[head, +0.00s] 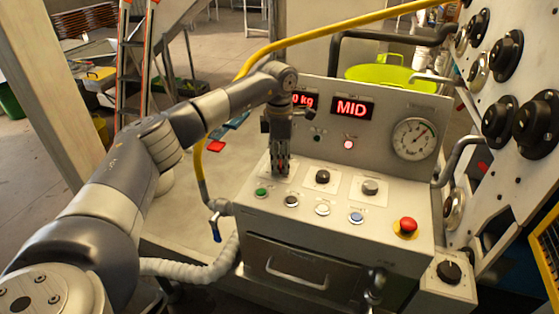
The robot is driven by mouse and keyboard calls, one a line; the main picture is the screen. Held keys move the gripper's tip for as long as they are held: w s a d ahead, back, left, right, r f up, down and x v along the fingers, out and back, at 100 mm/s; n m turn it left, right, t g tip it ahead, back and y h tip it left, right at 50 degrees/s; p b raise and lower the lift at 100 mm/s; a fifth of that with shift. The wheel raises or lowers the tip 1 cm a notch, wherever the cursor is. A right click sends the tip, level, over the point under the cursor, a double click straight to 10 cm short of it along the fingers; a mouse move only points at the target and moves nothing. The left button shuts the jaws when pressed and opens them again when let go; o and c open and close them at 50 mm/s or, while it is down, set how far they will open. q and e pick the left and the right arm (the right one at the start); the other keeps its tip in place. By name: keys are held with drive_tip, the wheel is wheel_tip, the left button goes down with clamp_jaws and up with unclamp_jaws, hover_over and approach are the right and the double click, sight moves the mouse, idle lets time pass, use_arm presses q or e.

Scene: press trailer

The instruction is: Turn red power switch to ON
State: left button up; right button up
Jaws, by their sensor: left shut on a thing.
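My left gripper (279,165) points straight down onto the left end of the control panel's (400,202) sloped top. It is shut on the red power switch, of which only a little red shows between the fingers. The fingers hide most of the switch and its markings, so I cannot tell its position.
Two black knobs (322,176) (370,187) stand right of the gripper. Green (261,192), black, white and blue (356,217) buttons line the front, with a red emergency stop (407,225) at right. Behind are a lit MID display (351,108) and a round gauge (413,139).

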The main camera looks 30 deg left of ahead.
use_arm(q)
drive_tip(key=shift+r+m, duration=0.1)
drive_tip(key=shift+m, duration=0.3)
drive_tip(key=o, duration=1.1)
wheel_tip(320, 180, up, 12)
drive_tip(key=shift+a, duration=0.1)
idle(0.5)
